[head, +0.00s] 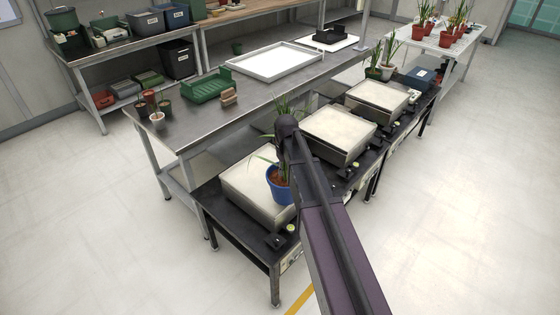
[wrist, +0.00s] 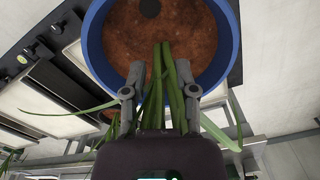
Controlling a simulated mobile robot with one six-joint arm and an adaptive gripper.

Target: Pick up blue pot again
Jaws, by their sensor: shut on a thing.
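The blue pot (head: 280,188) holds reddish-brown soil and a green plant. In the head view it shows in front of the nearest scale (head: 238,181), partly hidden behind my arm. In the wrist view the blue pot (wrist: 93,47) fills the upper middle, its round rim and soil facing the camera. My gripper (wrist: 162,75) has its two fingers around the green plant stems (wrist: 171,95), over the soil near the rim. The fingers are shut on the plant. I cannot tell from these views whether the pot's base touches the scale.
Two more scales (head: 340,133) (head: 377,99) stand along the black bench to the right. Behind it, a steel table holds a white tray (head: 273,62), a green crate (head: 207,86) and several small pots (head: 157,117). A white table (head: 452,42) with potted plants stands at the far right.

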